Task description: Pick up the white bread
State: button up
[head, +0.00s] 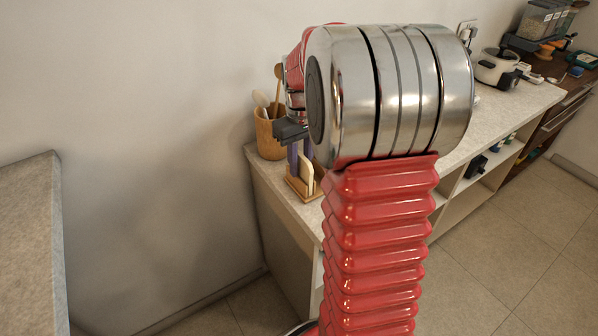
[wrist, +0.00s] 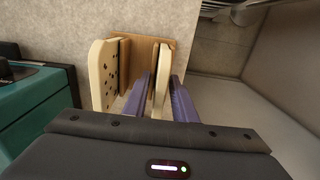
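A cream-white slab (wrist: 160,85) stands upright in a small wooden rack (wrist: 170,45) in the wrist view. I cannot tell whether it is the white bread or a small board. It also shows in the head view (head: 307,176), in the rack on the near end of the counter. My gripper (wrist: 163,79) points down at the rack, its purple fingers apart, one on each side of this slab. Whether either finger touches it is unclear. A second cream slab (wrist: 101,75) with dark holes stands left of the fingers.
The rack stands on a pale counter (head: 490,125), near its edge. A wooden utensil pot (head: 268,135) is behind it. A teal object (wrist: 35,110) is at the left of the wrist view. A white cooker (head: 495,68) stands farther along.

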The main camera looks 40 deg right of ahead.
jog(key=c, duration=0.6)
jog(key=shift+o, duration=0.2)
notch_tip(320, 180, up, 10)
dwell(0.3)
dwell(0.5)
